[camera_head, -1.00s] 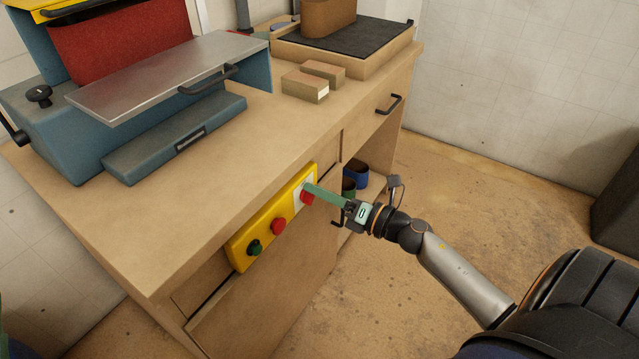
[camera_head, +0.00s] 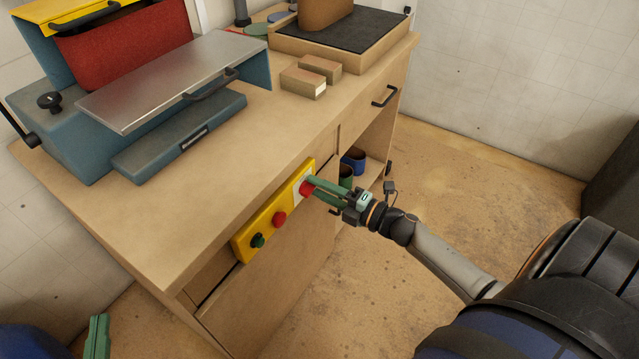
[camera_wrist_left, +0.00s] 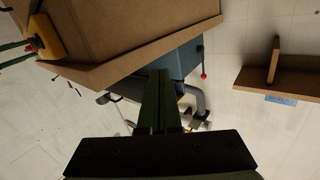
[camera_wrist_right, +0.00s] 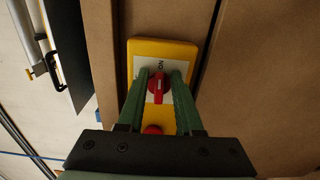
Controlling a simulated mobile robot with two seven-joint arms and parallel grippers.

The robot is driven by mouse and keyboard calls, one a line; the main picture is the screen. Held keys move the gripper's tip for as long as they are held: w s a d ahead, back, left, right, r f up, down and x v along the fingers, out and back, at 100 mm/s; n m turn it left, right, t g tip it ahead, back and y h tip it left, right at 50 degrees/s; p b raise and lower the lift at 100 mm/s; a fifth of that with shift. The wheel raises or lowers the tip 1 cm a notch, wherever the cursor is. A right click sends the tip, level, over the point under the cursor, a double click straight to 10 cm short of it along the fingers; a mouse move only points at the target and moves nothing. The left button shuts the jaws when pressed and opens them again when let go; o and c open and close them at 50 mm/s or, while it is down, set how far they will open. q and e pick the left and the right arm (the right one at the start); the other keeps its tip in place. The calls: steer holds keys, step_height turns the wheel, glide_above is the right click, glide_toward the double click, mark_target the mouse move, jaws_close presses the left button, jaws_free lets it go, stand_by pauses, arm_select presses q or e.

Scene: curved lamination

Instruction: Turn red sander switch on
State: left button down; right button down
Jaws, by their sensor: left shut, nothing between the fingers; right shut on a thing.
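The red sander switch (camera_head: 306,188) is a rotary knob on a white plate at the upper right end of the yellow control panel (camera_head: 242,243), on the workbench front. In the right wrist view the knob (camera_wrist_right: 158,87) sits between both green fingertips, with lettering that looks like "ON" beside it. My right gripper (camera_head: 313,188) is shut on the knob, one finger on each side. The fingers partly hide the plate. My left gripper (camera_head: 97,338) is low at the left, shut and empty, away from the panel; its fingers (camera_wrist_left: 161,100) also show in the left wrist view.
A red button (camera_head: 279,219) and a green-black button (camera_head: 257,240) are lower on the panel. The sander (camera_head: 70,140) and wooden blocks (camera_head: 304,83) stand on the workbench (camera_head: 210,180). A drawer handle (camera_head: 385,96) juts out nearby.

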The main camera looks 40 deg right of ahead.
arm_select(q)
steer(key=shift+s+f+g, duration=0.1)
steer(key=shift+f+g, duration=0.3)
steer(key=shift+f, duration=0.35)
arm_select(e)
steer(key=shift+s+a+f, duration=0.1)
steer(key=shift+a, duration=0.15)
arm_select(q)
steer(key=shift+a, duration=0.1)
arm_select(e)
steer(key=c, duration=0.9)
jaws_free()
steer(key=shift+d, duration=0.1)
arm_select(q)
step_height(320, 180, down, 8)
steer(key=s+n+g+y+p, duration=0.1)
steer(key=s+g, duration=0.1)
steer(key=g, duration=0.1)
steer(key=shift+s+r+g+p, duration=0.2)
steer(key=shift+s+g+p, duration=0.1)
arm_select(e)
steer(key=v, duration=1.2)
steer(key=shift+s+d, duration=0.1)
steer(key=shift+s, duration=0.1)
steer(key=shift+o, duration=0.3)
